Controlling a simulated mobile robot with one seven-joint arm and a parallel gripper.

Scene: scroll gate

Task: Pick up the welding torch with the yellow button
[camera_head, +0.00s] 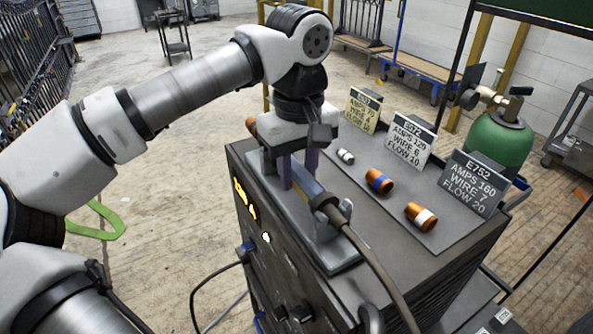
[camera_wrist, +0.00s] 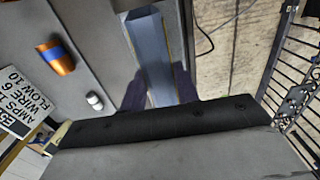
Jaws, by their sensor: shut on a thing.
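The welding torch (camera_head: 308,183) lies in a grey holder (camera_head: 345,250) on top of the dark welding machine. Its black cable end points to the lower right. My gripper (camera_head: 298,182) comes down from above, with its two purple-blue fingers on either side of the torch handle, shut on it. In the wrist view the blue-grey handle (camera_wrist: 152,55) passes between the fingertips (camera_wrist: 160,85). I cannot make out a yellow button clearly; the gripper hides part of the handle.
On the machine top (camera_head: 390,265), orange nozzles (camera_head: 420,217) and a small white piece (camera_head: 345,157) lie before standing setting cards (camera_head: 472,183). A green gas cylinder (camera_head: 500,145) stands behind. A black cable (camera_head: 375,260) runs from the torch. Floor left of the machine is mostly clear.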

